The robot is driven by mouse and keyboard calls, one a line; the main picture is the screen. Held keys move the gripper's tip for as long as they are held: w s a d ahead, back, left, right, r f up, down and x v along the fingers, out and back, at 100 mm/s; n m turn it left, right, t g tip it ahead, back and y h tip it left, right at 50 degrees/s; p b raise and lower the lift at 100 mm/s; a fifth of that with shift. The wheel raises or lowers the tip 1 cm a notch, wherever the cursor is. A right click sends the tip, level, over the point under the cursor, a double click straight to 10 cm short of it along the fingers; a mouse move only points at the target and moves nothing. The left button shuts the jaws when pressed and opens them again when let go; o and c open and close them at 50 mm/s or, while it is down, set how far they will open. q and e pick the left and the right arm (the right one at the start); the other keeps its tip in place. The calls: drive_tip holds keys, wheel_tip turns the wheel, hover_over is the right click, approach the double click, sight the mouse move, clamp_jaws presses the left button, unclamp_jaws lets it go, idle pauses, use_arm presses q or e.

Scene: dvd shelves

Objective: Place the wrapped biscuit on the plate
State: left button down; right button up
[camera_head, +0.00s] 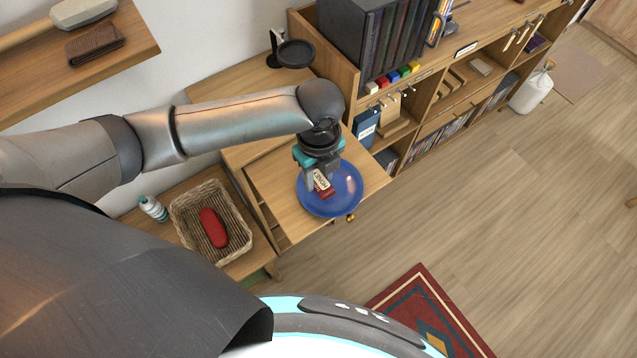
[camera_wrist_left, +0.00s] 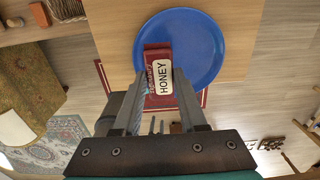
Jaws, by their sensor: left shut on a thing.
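The wrapped biscuit (camera_head: 323,184) is a small red packet with a white label. In the left wrist view its label (camera_wrist_left: 162,78) reads HONEY. My left gripper (camera_head: 320,182) points down and is shut on the biscuit; its fingers (camera_wrist_left: 160,85) also show in the left wrist view. The round blue plate (camera_head: 346,196) lies on a wooden surface, directly below the gripper, and it fills the top middle of the left wrist view (camera_wrist_left: 203,50). The biscuit is over the plate's left part; I cannot tell whether it touches it. My right gripper is not in view.
A wicker basket (camera_head: 182,222) with a red item stands to the left, beside a white bottle (camera_head: 153,208). A shelf unit with dark cases (camera_head: 385,45) and small coloured blocks (camera_head: 392,78) stands behind. A black stand (camera_head: 295,53) is at the back. The floor at right is mostly clear.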

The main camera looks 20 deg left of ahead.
sight(318, 181)
use_arm(q)
wheel_tip(318, 181, down, 4)
drive_tip(key=shift+f, duration=0.1)
idle(0.4)
drive_tip(key=shift+f+b, duration=0.2)
drive_tip(key=shift+b, duration=0.1)
drive_tip(key=shift+c, duration=2.3)
unclamp_jaws()
wheel_tip(318, 181, up, 13)
drive_tip(key=shift+f+p, duration=0.2)
drive_tip(key=shift+p, duration=0.55)
